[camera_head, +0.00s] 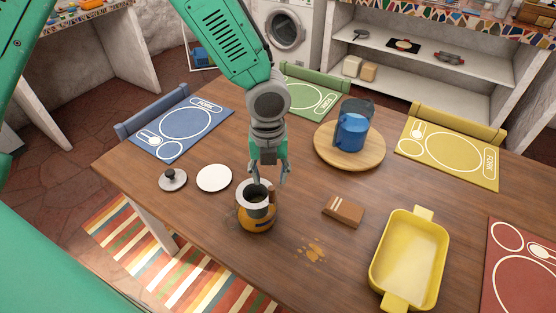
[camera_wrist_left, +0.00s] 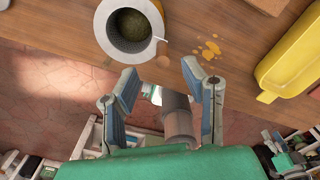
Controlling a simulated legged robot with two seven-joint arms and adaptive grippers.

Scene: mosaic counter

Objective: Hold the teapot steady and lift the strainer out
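In the left wrist view the strainer rim (camera_wrist_left: 103,27) is at the top, with a small tab and dark greenish contents inside. My left gripper (camera_head: 269,182) is just behind and above the teapot, pointing down. Whether a finger touches the rim cannot be told. My right gripper is not in view.
A knobbed lid (camera_head: 173,181) and a white disc (camera_head: 214,178) lie left of the teapot. A brown box (camera_head: 343,210), orange spill (camera_head: 312,253) and yellow dish (camera_head: 410,262) are to the right. A blue jug (camera_head: 350,133) stands on a round board (camera_head: 372,158) behind.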

